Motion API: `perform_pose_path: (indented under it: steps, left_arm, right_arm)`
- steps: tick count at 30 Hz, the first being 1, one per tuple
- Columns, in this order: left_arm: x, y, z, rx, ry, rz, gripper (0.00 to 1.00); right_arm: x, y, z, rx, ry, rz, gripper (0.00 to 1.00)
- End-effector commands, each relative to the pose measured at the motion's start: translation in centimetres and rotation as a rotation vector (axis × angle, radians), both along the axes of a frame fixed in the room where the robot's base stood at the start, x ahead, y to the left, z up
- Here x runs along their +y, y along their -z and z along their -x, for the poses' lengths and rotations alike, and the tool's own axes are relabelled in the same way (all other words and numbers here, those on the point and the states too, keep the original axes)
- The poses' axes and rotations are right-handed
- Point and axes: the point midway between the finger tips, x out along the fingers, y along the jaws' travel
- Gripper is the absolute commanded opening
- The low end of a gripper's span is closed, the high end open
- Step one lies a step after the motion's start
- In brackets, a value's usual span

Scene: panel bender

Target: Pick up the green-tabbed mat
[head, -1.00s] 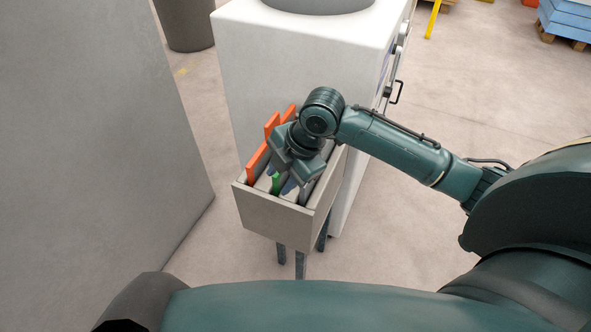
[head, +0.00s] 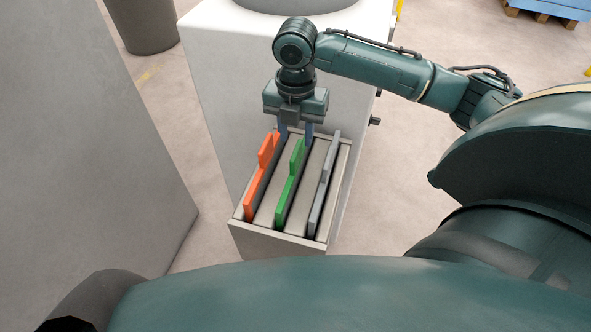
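The green-tabbed mat (head: 284,203) stands on edge in the middle of an open-topped grey box (head: 262,242), its raised tab near the box's far half. My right gripper (head: 296,132) points down at the far end of the box, just beyond the green tab. Its two blue fingers are apart, one left and one right of the tab's line, with nothing seen between them. Whether they touch the mat cannot be told. My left gripper is not in view.
An orange-tabbed mat (head: 255,190) stands left of the green one, and a grey-tabbed mat (head: 321,195) right of it. A white cabinet (head: 225,60) stands behind the box. A large grey panel (head: 90,150) fills the left. Floor shows on the right.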

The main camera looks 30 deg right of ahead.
Motion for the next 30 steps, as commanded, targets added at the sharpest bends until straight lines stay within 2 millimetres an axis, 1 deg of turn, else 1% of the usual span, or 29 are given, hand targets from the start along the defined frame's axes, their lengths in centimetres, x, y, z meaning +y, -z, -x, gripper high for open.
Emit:
perform_pose_path:
  steps: [1, 5, 8, 13, 16, 19, 25, 30]
  left_arm:
    - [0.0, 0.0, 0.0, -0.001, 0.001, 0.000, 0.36]
    - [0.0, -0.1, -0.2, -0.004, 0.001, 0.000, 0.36]
    - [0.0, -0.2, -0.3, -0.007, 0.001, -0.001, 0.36]
    - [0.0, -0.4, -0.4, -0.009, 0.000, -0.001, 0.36]
    - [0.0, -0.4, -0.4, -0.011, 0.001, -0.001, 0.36]
    - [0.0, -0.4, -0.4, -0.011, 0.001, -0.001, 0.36]
    - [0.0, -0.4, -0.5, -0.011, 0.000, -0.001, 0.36]
    - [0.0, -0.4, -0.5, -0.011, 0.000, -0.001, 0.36]
  right_arm:
    - [0.0, 0.7, 0.0, 0.002, 0.000, -0.001, 0.36]
    - [0.0, 1.4, 0.0, 0.000, 0.001, 0.000, 0.36]
    - [0.0, 2.3, 0.1, 0.002, 0.001, -0.001, 0.36]
    - [0.0, 5.0, 0.3, 0.002, 0.001, -0.001, 0.36]
    - [0.0, 6.1, 0.3, -0.001, 0.000, -0.001, 0.36]
    - [0.0, 6.5, 0.3, 0.000, -0.001, 0.000, 0.36]
    - [0.0, 6.5, 0.3, -0.001, -0.001, 0.000, 0.36]
    - [0.0, 6.5, 0.3, -0.002, 0.000, -0.001, 0.22]
